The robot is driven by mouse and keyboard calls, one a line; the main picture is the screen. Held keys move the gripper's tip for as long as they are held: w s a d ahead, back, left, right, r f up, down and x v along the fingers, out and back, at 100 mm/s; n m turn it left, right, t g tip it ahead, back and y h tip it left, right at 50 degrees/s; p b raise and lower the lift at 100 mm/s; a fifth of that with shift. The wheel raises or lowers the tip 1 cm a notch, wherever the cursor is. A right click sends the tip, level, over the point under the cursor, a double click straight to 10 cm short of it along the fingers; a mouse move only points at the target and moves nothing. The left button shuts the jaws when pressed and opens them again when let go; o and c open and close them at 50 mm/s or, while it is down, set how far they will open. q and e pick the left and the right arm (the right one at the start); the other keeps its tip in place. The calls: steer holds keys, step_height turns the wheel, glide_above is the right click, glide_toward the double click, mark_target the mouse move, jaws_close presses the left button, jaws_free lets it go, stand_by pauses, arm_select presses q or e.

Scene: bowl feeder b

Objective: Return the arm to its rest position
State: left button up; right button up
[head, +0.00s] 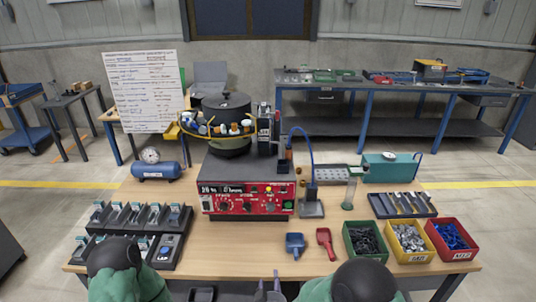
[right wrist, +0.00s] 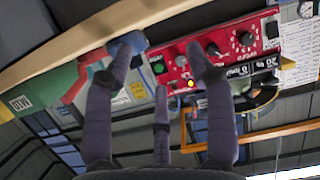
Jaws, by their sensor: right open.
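My right gripper (head: 270,289) shows at the bottom edge of the head view, just in front of the table's near edge. In the right wrist view its fingers (right wrist: 160,55) are spread apart with nothing between them. The red control box (head: 246,203) of the bowl feeder stands beyond it, and its red panel also shows in the right wrist view (right wrist: 228,45). My left gripper cannot be made out.
The bowl feeder (head: 227,113) stands mid-table. A blue scoop (head: 295,243) and a red scoop (head: 326,241) lie near the front edge. Green (head: 366,258), yellow (head: 410,258) and red bins (head: 462,254) stand at right. Black trays (head: 171,252) are at left.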

steer(key=s+d+f+m+g+y, duration=0.1)
steer(key=s+d+f+g, duration=0.25)
steer(key=f, duration=0.35)
steer(key=s+d+f+m+g+y, duration=0.1)
steer(key=s+d+f+g, duration=0.1)
steer(key=s+f+g, duration=0.35)
steer(key=s+d+f+m+g+y, duration=0.1)
steer(key=s+d+f+m+g, duration=0.1)
steer(key=s+f, duration=0.5)
steer(key=s+d+g, duration=0.1)
steer(key=s+g, duration=0.1)
steer(key=s, duration=0.4)
steer(key=shift+s+m+g+y, duration=0.3)
steer(key=shift+s+y, duration=0.05)
steer(key=shift+y, duration=0.05)
